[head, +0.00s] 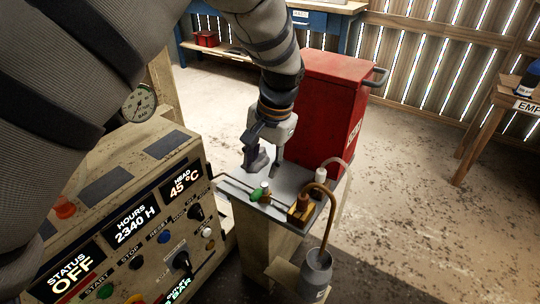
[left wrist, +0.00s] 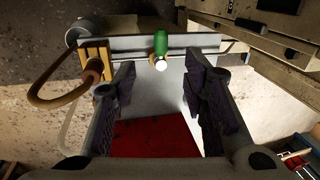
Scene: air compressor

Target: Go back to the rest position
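My left gripper (head: 264,163) reaches down over the grey top of a small stand (head: 295,180) beside the control panel. In the left wrist view the fingers of my left gripper (left wrist: 160,85) are spread apart with nothing between them. A small green-handled valve (head: 261,193) lies beyond the fingertips, apart from them; it also shows in the left wrist view (left wrist: 160,42). A brass fitting with a brown hose (head: 303,206) is at the stand's front edge. My right gripper is not in view.
The control panel (head: 130,225) reads STATUS OFF, 2340 hours and head 45 °C. A red cabinet (head: 325,105) stands right behind the gripper. A grey canister (head: 315,272) is under the hose. A wooden table (head: 515,100) stands far right, with open floor before it.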

